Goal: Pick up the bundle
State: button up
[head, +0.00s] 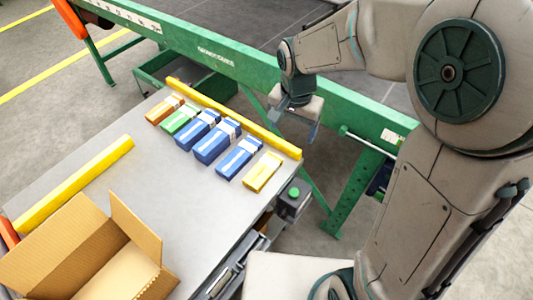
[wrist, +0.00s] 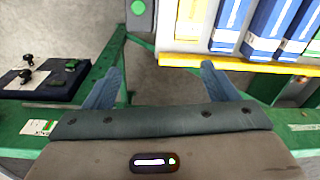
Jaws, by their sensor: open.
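Several banded carton bundles lie in a row on the grey table (head: 150,160) in the head view: an orange one (head: 165,109), a green one (head: 180,120), blue ones (head: 198,130) (head: 217,141) (head: 239,159) and a yellow one (head: 263,173). Which is the task's bundle cannot be told. My gripper (head: 295,121) is open and empty, beyond the table's far yellow rail. In the wrist view, my gripper (wrist: 162,80) has its fingers apart over bare floor. The yellow bundle (wrist: 193,18) and blue bundles (wrist: 229,22) show beyond the rail there.
A yellow rail (head: 230,115) edges the table's far side; another (head: 75,183) lies nearer. An open cardboard box (head: 75,245) stands at the front left. A green machine beam (head: 210,55) runs behind. A green button box (head: 294,199) sits at the table's right corner.

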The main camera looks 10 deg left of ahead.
jog(key=m+b, duration=0.2)
send_over(264, 168)
notch_tip(264, 168, down, 9)
jog(key=shift+g, duration=0.4)
jog(key=f, duration=0.3)
jog(key=f+b, duration=0.1)
jog(key=f, duration=0.3)
jog(key=shift+s+a+f, duration=0.1)
jog(key=shift+a+f, duration=0.1)
jog(key=shift+d+f+b, duration=0.15)
jog(key=shift+f+b, duration=0.2)
jog(key=shift+f, duration=2.8)
jog(key=c, duration=1.1)
